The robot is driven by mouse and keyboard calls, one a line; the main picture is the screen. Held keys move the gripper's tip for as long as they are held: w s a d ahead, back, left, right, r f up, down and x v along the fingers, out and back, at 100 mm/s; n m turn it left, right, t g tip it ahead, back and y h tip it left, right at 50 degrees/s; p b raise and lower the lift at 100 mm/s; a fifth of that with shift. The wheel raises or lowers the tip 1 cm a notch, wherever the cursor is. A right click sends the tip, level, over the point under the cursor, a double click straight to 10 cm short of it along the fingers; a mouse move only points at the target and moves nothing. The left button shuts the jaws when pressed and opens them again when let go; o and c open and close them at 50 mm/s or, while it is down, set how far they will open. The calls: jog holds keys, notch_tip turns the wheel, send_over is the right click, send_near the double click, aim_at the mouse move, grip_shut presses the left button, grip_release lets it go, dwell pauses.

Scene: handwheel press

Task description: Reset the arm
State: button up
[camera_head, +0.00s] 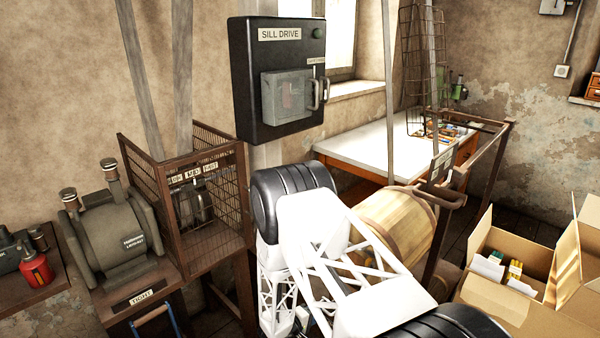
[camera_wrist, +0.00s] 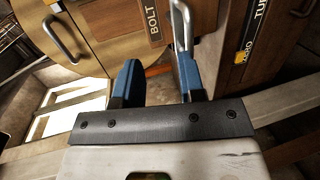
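My gripper (camera_wrist: 160,78) shows in the wrist view with its two blue fingers apart and a clear gap between them. No object is visible held in the gap. A bright metal handle (camera_wrist: 182,22) rises just beyond the right fingertip; I cannot tell whether they touch. A wooden panel marked BOLT (camera_wrist: 154,22) lies ahead of the fingers. In the head view, my white arm with black joints fills the lower middle.
A black SILL DRIVE box (camera_head: 277,75) hangs on the wall behind my arm. A mesh cage (camera_head: 200,200) stands left, a wooden barrel (camera_head: 392,225) right, and open cardboard boxes (camera_head: 508,262) lower right. Another curved handle (camera_wrist: 60,38) sits upper left in the wrist view.

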jog(key=s+d+r+m+g, duration=0.2)
jog(key=s+d+r+g, duration=0.15)
jog(key=r, duration=0.85)
jog(key=s+d+r+m+g+y, duration=0.1)
jog(key=s+d+r+m+g, duration=0.3)
jog(key=r, duration=0.7)
jog(key=s+d+r+m+g, duration=0.15)
jog(key=s+d+r, duration=0.4)
jog(key=r, duration=0.65)
jog(key=s+r+y, duration=0.3)
jog(key=s+r, duration=0.3)
jog(key=s, duration=0.3)
jog(key=s+r+t+y, duration=0.1)
jog(key=s+r+y, duration=0.3)
jog(key=s+r, duration=0.3)
jog(key=s+r+m+y, duration=0.1)
jog(key=s+r+y, duration=0.2)
jog(key=s, duration=1)
notch_tip(320, 180, up, 3)
jog(key=shift+s+r+y, duration=0.15)
jog(key=shift+y, duration=0.15)
jog(key=shift+o, duration=0.3)
